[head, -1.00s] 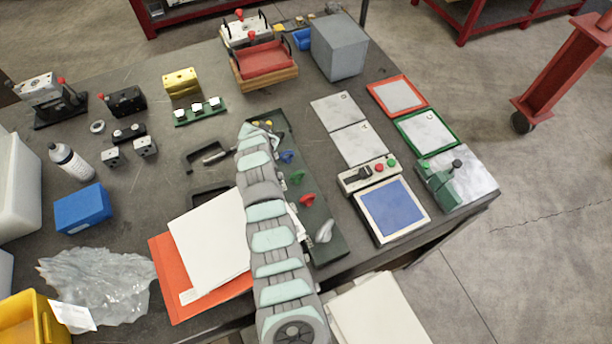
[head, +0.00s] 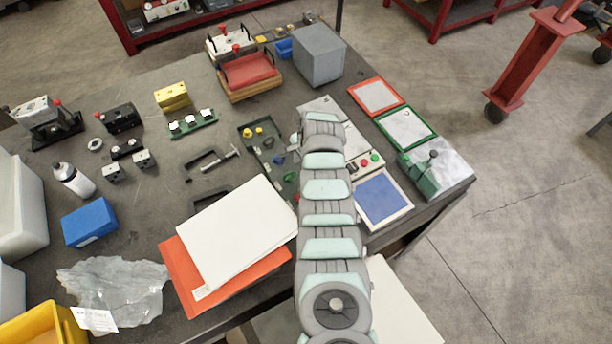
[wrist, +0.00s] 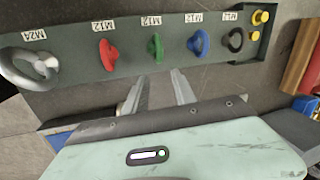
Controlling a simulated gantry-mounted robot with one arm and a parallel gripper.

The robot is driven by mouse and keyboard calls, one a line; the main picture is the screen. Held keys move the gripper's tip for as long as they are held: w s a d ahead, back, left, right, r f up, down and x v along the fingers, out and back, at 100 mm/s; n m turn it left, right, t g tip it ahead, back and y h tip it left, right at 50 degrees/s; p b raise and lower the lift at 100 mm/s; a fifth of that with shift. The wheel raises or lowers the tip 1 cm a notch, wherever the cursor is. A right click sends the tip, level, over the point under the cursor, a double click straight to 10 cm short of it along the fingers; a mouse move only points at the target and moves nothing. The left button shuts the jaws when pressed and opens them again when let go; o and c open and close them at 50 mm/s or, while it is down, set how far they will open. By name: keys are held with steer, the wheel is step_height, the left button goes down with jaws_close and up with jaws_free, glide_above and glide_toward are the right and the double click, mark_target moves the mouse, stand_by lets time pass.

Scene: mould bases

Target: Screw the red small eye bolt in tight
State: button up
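The red eye bolt (wrist: 108,54) sits in the dark green rack (wrist: 75,72) in the wrist view, between a large grey ring bolt (wrist: 40,66) and a green eye bolt (wrist: 157,46). In the head view the gripper is mostly hidden by my arm. Two pale steel plates (head: 318,105) lie beside the rack, the nearer one largely covered by my arm.
The rack also holds a blue eye bolt (wrist: 198,43), a black one (wrist: 236,40) and yellow pieces (wrist: 261,17). White sheets (head: 240,225) lie left.

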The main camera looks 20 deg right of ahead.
steer(key=s+r+m+g+y, duration=0.2)
steer(key=s+r+g, duration=0.15)
steer(key=s, duration=0.35)
steer(key=shift+t, duration=0.45)
steer(key=shift+a+b+x, duration=0.2)
steer(key=shift+b+x, duration=0.65)
steer(key=shift+x, duration=0.55)
steer(key=shift+a+b+x, duration=0.15)
steer(key=shift+b+x, duration=0.7)
steer(key=shift+x, duration=0.55)
steer(key=shift+a+b+x, duration=0.2)
steer(key=shift+b+x, duration=0.65)
steer(key=shift+x, duration=0.55)
steer(key=shift+s+r, duration=0.1)
steer(key=shift+r, duration=0.05)
steer(key=shift+c, duration=0.3)
jaws_close()
steer(key=shift+a+p+v, duration=0.25)
steer(key=shift+p+v, duration=0.8)
steer(key=shift+p, duration=0.05)
steer(key=shift+a+p+v, duration=0.25)
steer(key=shift+p+v, duration=0.8)
